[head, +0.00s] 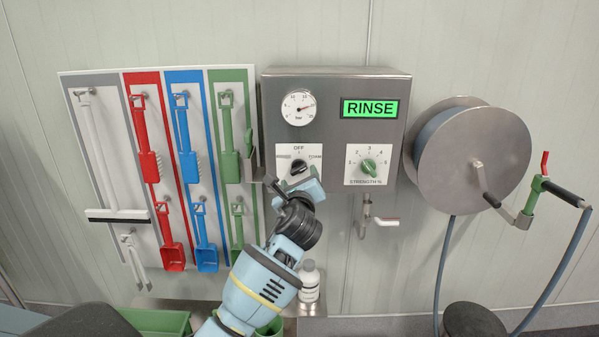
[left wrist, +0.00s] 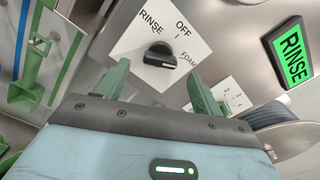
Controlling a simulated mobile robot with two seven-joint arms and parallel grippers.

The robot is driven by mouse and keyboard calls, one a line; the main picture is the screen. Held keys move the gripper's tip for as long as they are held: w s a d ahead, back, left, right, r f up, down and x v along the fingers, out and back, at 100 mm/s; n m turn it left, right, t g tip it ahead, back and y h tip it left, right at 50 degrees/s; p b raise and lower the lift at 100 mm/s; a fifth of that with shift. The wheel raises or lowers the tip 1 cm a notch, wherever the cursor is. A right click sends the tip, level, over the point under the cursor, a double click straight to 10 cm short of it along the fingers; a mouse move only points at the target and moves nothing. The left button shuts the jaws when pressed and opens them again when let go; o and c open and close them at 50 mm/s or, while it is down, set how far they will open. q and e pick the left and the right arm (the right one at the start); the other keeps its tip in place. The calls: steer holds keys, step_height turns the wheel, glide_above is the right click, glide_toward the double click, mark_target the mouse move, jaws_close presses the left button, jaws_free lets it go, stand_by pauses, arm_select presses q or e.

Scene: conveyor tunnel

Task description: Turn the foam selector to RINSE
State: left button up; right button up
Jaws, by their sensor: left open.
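The foam selector is a black knob (head: 299,167) on a white plate marked RINSE, OFF and FOAM, on a steel control box (head: 340,84). In the left wrist view the knob (left wrist: 164,57) stands uncovered, just beyond my fingertips. I cannot tell for certain which mark it points to. The display (head: 370,108) is lit green and reads RINSE. My left gripper (head: 291,188) is just below the selector, tilted. Its two green fingers (left wrist: 158,80) are apart with nothing between them, and the knob appears clear of them. My right gripper is not in view.
A strength dial (head: 369,167) with a green knob sits right of the selector, and a pressure gauge (head: 299,107) above. A tool board (head: 105,78) hangs at left, a hose reel (head: 470,150) at right. A white bottle (head: 309,284) stands below the box, beside my arm.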

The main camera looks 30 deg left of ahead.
mark_target(299, 172)
arm_select(q)
steer(key=shift+x, duration=2.6)
steer(key=shift+d, duration=0.1)
steer(key=shift+c, duration=0.5)
steer(key=c, duration=0.9)
